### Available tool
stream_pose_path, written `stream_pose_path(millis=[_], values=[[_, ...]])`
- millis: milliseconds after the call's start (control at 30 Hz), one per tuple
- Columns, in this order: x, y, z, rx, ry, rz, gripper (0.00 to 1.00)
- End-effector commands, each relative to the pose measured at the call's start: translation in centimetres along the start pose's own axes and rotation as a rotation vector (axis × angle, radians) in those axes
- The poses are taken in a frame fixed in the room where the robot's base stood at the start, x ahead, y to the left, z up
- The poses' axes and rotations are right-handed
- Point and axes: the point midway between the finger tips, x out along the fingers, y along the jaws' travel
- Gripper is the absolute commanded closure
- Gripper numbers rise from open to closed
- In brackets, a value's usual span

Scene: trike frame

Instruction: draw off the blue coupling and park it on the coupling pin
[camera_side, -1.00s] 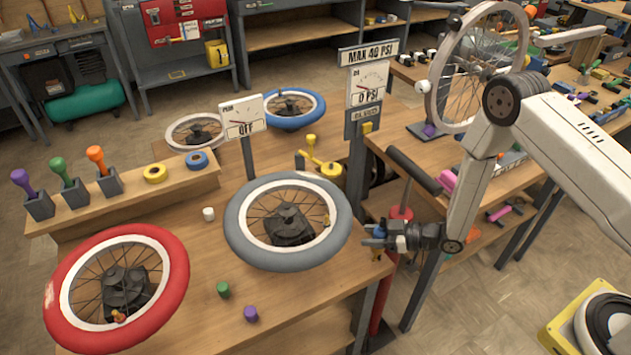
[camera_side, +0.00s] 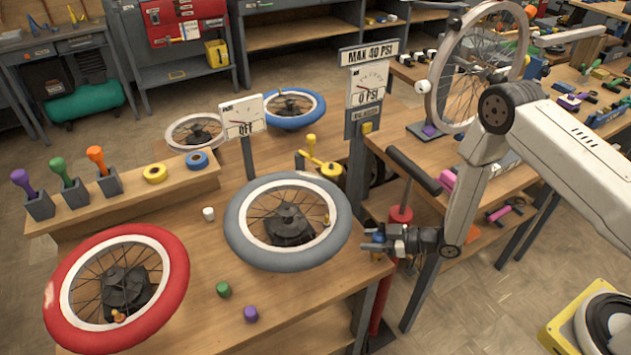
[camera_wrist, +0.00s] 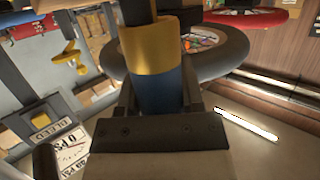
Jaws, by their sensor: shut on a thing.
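My gripper (camera_side: 375,240) is at the right edge of the wooden table, right of the grey-tyred wheel (camera_side: 242,232). It is shut on the blue coupling (camera_wrist: 160,92), which sits between the fingers in the wrist view. A brass-yellow part (camera_wrist: 148,48) joins the coupling, with a dark hose or rod beyond it. In the side view the coupling (camera_side: 378,236) is small and partly hidden by the fingers. I cannot tell whether it is still joined to the brass part. I cannot pick out the coupling pin for certain.
The gauge post (camera_side: 358,125) stands behind my gripper, and a red pump cylinder (camera_side: 401,228) with a black handle is close by. A red-tyred wheel (camera_side: 172,270), a green cap (camera_side: 224,289) and a purple cap (camera_side: 251,314) are on the table (camera_side: 200,325).

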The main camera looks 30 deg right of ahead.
Motion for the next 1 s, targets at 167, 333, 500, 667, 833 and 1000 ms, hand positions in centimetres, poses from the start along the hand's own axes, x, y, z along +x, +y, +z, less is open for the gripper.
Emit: stream_pose_path(millis=[167, 333, 500, 667, 833, 1000], values=[[0.1, 0.0, 0.3, -0.001, 0.002, 0.000, 1.00], [0.2, 0.0, 0.6, -0.001, 0.001, 0.000, 1.00], [0.3, 0.0, 0.9, -0.001, 0.001, 0.000, 1.00], [0.4, 0.0, 1.1, -0.001, 0.001, 0.000, 1.00], [0.5, 0.0, 1.4, -0.001, 0.001, 0.000, 1.00], [0.5, 0.0, 1.7, -0.001, 0.001, 0.000, 1.00]])
